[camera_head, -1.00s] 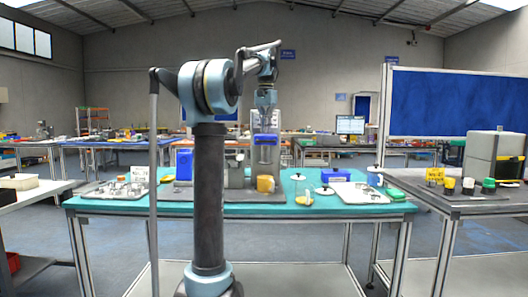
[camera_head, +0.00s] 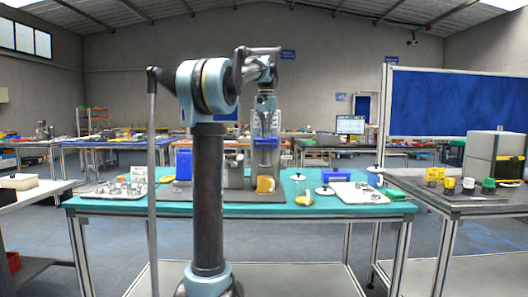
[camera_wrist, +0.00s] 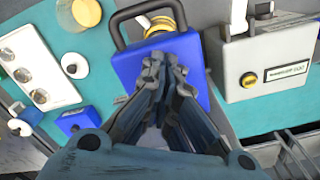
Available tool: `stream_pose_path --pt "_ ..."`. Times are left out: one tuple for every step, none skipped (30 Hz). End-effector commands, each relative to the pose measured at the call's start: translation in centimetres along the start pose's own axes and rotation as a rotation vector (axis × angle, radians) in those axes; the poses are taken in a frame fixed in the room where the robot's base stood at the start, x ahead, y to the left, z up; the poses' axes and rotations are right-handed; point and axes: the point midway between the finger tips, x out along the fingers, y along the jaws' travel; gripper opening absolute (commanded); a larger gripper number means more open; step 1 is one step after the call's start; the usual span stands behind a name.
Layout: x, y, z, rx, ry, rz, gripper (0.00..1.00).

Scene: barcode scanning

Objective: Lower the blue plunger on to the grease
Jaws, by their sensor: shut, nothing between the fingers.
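The blue plunger (camera_head: 266,143) sits on the grey stand at the middle of the teal bench, above the yellow grease tub (camera_head: 265,184). My gripper (camera_head: 266,108) is over the plunger, pointing down, with its fingers together and empty. In the wrist view, my shut fingers (camera_wrist: 166,68) lie across a blue block (camera_wrist: 127,68) with a dark loop handle, which looks like the plunger; whether they touch it I cannot tell. A yellow round part (camera_wrist: 160,24) shows inside the handle.
A grey machine (camera_wrist: 262,62) stands close beside the blue block. A metal tray of parts (camera_head: 118,190) lies at the bench's left. A blue box (camera_head: 335,175) and a white tray (camera_head: 358,193) are at the right.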

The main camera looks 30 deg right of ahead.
Motion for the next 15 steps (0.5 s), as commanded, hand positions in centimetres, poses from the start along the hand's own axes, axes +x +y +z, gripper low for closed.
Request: stream_pose_path --pt "0.3 0.0 0.0 0.000 0.000 0.000 0.00" --pt "0.4 0.0 0.0 0.000 0.000 0.000 0.00" --pt "0.6 0.0 0.0 0.000 0.000 0.000 0.00" --pt "0.7 0.0 0.0 0.000 0.000 0.000 0.00" --pt "0.9 0.0 0.0 0.000 0.000 0.000 0.00" --pt "1.1 0.0 0.0 0.000 0.000 0.000 0.00" --pt "1.2 0.0 0.0 0.000 0.000 0.000 0.00" --pt "1.4 0.0 0.0 0.000 0.000 0.000 0.00" --pt "1.5 0.0 0.0 0.000 0.000 0.000 0.00" --pt "1.4 0.0 0.0 0.000 0.000 0.000 0.00" --pt "1.4 0.0 0.0 0.000 0.000 0.000 0.00" --pt "1.2 0.0 0.0 0.000 0.000 0.000 0.00" --pt "1.1 0.0 0.0 0.000 0.000 0.000 0.00" --pt "0.8 0.0 0.0 0.000 0.000 0.000 0.00" --pt "0.5 0.0 0.0 0.000 0.000 0.000 0.00"
